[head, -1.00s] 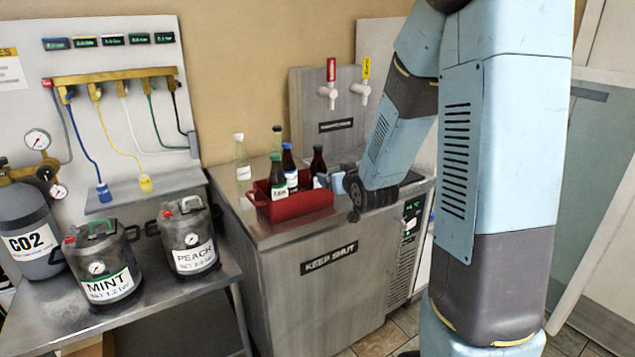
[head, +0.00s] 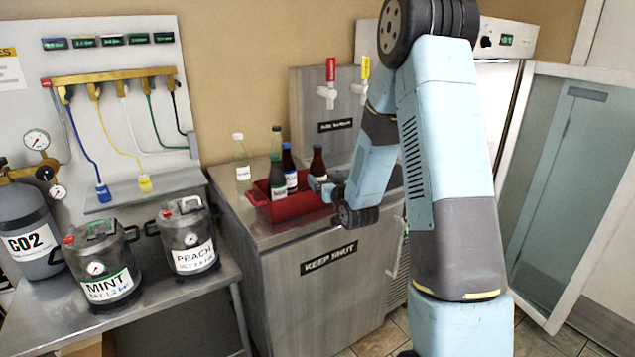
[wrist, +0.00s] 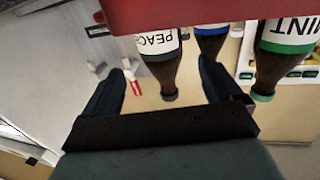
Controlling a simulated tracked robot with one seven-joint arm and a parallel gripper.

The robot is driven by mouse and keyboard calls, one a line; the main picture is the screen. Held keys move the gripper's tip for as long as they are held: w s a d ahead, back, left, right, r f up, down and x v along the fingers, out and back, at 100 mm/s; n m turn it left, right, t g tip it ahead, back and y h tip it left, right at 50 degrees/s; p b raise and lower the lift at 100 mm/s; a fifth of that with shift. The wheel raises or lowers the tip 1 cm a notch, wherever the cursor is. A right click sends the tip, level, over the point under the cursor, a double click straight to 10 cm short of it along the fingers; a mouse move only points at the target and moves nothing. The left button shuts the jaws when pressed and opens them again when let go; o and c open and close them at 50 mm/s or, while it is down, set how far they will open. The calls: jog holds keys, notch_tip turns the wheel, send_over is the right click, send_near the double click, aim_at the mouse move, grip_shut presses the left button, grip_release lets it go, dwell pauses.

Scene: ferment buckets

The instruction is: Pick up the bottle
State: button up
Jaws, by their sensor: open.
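A red crate (head: 300,208) on the steel counter holds several dark bottles. A brown bottle (head: 317,163) stands at its right end; in the wrist view a brown bottle labelled PEACH (wrist: 160,68) appears upside down, with its neck between my fingers. My gripper (head: 331,189) is open at the right end of the crate, close to that brown bottle. In the wrist view its two dark fingers (wrist: 161,88) are spread apart on either side of the bottle neck, with gaps visible.
A clear bottle (head: 242,162) stands on the counter left of the crate. Two taps (head: 330,90) rise behind it. MINT (head: 105,270) and PEACH (head: 190,240) kegs and a CO2 cylinder (head: 30,235) stand at left. A glass door (head: 570,190) is at right.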

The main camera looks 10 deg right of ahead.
aim_at(318, 169)
jog(key=shift+w+a, duration=0.2)
jog(key=shift+w, duration=1)
jog(key=shift+w+a, duration=0.15)
jog(key=shift+w, duration=1.05)
jog(key=shift+w+a, duration=0.2)
jog(key=shift+w, duration=1)
jog(key=c, duration=1.5)
